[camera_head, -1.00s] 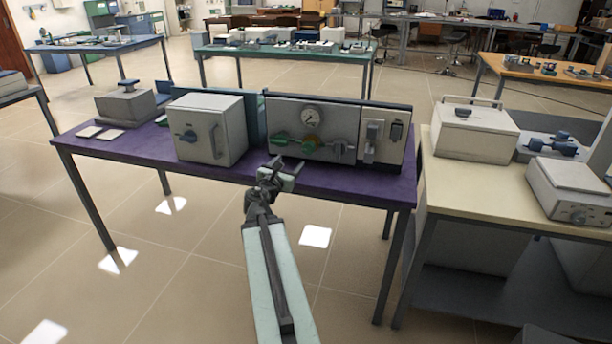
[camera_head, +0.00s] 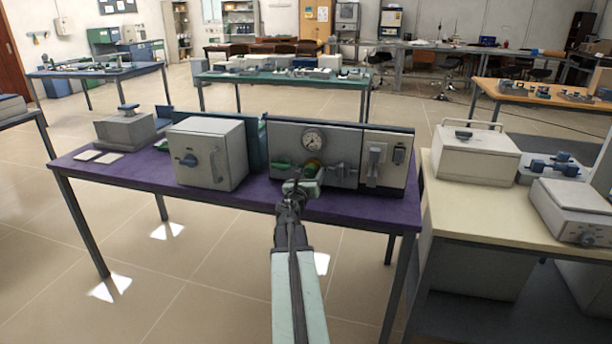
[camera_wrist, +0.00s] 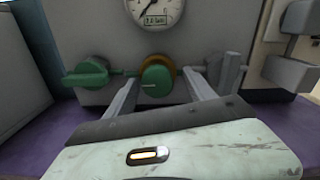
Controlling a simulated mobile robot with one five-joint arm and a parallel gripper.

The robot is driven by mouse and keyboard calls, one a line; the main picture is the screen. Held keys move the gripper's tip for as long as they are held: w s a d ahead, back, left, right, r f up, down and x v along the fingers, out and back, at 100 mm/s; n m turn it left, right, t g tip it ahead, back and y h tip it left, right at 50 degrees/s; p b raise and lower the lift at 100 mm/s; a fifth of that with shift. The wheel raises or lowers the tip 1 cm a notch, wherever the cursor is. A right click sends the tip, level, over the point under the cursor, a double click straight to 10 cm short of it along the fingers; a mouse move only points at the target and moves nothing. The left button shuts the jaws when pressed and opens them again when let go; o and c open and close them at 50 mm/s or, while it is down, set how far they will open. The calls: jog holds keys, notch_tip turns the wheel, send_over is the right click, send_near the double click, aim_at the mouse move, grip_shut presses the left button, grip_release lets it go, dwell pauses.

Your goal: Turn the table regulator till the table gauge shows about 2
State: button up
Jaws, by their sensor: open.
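The table gauge (camera_head: 312,139) is a round white dial on the grey panel (camera_head: 345,149) standing on the purple table; it also shows, cut off at the top, in the wrist view (camera_wrist: 153,10). Its reading is too small to tell in the head view. Below it sits the table regulator (camera_wrist: 157,76), a green round knob with an orange-brown ring behind it. My gripper (camera_wrist: 160,92) is open, its two fingers pointing at the panel on either side of the knob's lower part, with nothing held. In the head view my gripper (camera_head: 301,186) partly hides the regulator.
A green valve handle (camera_wrist: 88,74) is left of the knob and a grey valve handle (camera_wrist: 226,70) right of it, close to the fingers. A grey box with a blue knob (camera_head: 208,153) stands to the left on the purple table (camera_head: 140,172).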

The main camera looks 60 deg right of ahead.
jog(key=shift+w+a, duration=0.15)
jog(key=shift+w, duration=0.05)
jog(key=c, duration=1.4)
jog(key=shift+o, duration=0.2)
jog(key=m, duration=0.7)
jog(key=shift+s+m, duration=0.1)
jog(key=shift+m, duration=0.3)
jog(key=m, duration=0.4)
jog(key=shift+f+m, duration=0.1)
jog(key=shift+m, duration=1.9)
jog(key=shift+s, duration=0.1)
